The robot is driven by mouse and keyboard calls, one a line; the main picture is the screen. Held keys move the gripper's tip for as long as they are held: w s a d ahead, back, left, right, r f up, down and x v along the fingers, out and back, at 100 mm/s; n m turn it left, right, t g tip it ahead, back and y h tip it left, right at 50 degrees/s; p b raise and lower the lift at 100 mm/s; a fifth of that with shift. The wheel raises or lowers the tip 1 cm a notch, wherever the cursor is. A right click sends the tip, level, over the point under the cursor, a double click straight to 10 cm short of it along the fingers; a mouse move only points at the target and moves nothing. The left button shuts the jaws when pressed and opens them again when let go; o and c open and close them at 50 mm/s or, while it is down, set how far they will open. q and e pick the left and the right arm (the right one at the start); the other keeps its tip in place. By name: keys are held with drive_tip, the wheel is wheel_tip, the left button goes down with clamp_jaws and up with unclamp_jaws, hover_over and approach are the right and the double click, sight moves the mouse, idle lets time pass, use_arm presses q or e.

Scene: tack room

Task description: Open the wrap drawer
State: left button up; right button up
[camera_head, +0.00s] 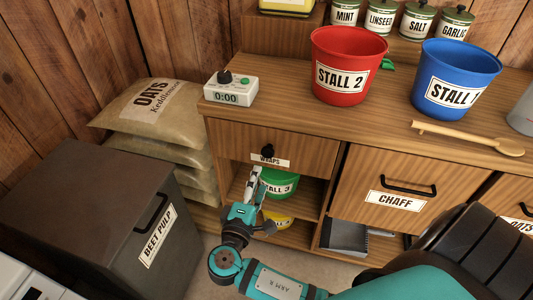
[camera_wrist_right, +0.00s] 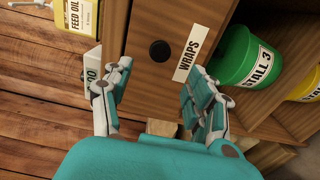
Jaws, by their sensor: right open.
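The wraps drawer (camera_head: 290,146) is a wooden drawer front under the left end of the counter, and it looks shut. Its round black knob (camera_head: 267,151) sits above the white WRAPS label (camera_head: 271,161). In the right wrist view the knob (camera_wrist_right: 159,50) and the label (camera_wrist_right: 187,52) show clearly. My right gripper (camera_head: 252,180) is open and empty, just below and in front of the knob. In the right wrist view its fingers (camera_wrist_right: 155,90) are spread with the knob ahead of the gap between them, apart from them. My left gripper is not in view.
The CHAFF drawer (camera_head: 368,204) is to the right. A dark BEET PULP bin (camera_head: 90,205) and OATS sacks (camera_head: 150,104) stand left. Red (camera_head: 344,62) and blue (camera_head: 452,80) buckets stand on the counter.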

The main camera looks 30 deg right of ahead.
sight(267, 154)
drive_tip(key=x, duration=1.1)
drive_tip(key=shift+w, duration=0.1)
clamp_jaws()
